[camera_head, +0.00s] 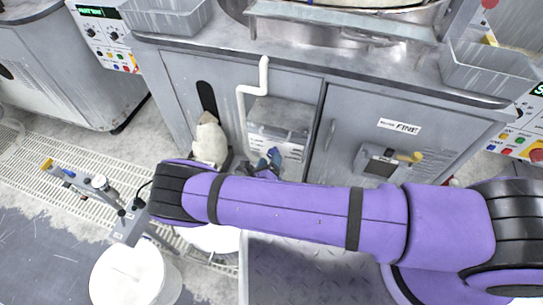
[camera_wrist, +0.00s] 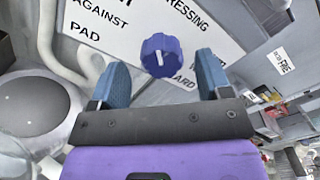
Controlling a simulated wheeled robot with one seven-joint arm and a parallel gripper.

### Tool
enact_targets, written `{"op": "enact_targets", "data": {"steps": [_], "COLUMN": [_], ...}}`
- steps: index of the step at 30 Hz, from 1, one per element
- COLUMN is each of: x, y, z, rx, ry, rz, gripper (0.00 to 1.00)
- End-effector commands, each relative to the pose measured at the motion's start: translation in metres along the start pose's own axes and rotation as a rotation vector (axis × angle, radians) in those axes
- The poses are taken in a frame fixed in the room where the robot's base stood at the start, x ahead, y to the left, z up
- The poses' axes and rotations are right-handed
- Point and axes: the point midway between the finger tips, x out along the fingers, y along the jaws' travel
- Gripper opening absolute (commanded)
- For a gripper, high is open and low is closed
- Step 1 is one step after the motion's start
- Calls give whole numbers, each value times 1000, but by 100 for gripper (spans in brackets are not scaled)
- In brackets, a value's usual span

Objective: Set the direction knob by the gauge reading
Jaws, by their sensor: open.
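A blue ribbed knob (camera_wrist: 160,56) with a white pointer line shows in the wrist view, in front of a white sign with black lettering (camera_wrist: 120,25). The pointer runs nearly straight up and down in that view. My gripper (camera_wrist: 156,76) is open, with one blue finger on each side of the knob's lower edge in the picture. I cannot tell whether the fingers touch it. In the head view, blue fingertips show just above my purple arm, by the labelled grey box (camera_head: 278,124). I cannot make out a gauge reading.
A white pipe (camera_head: 242,105) runs down beside the grey box. A pale lumpy object (camera_head: 209,140) stands left of it. The cabinet door marked FINE (camera_head: 400,126) is at right. A white bucket (camera_head: 127,276) stands at lower left. Control panels sit at upper left and right edge.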

Motion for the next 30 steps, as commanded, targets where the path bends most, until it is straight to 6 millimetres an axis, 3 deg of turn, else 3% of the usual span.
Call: {"op": "enact_targets", "data": {"steps": [6, 12, 18, 30], "x": [-43, -70, -79, -79], "y": [0, 0, 0, 0], "z": [0, 0, 0, 0], "rx": [0, 0, -1, -1], "ry": [-1, -1, 0, 0], "rz": [1, 1, 0, 0], "gripper": [71, 71, 71, 71]}}
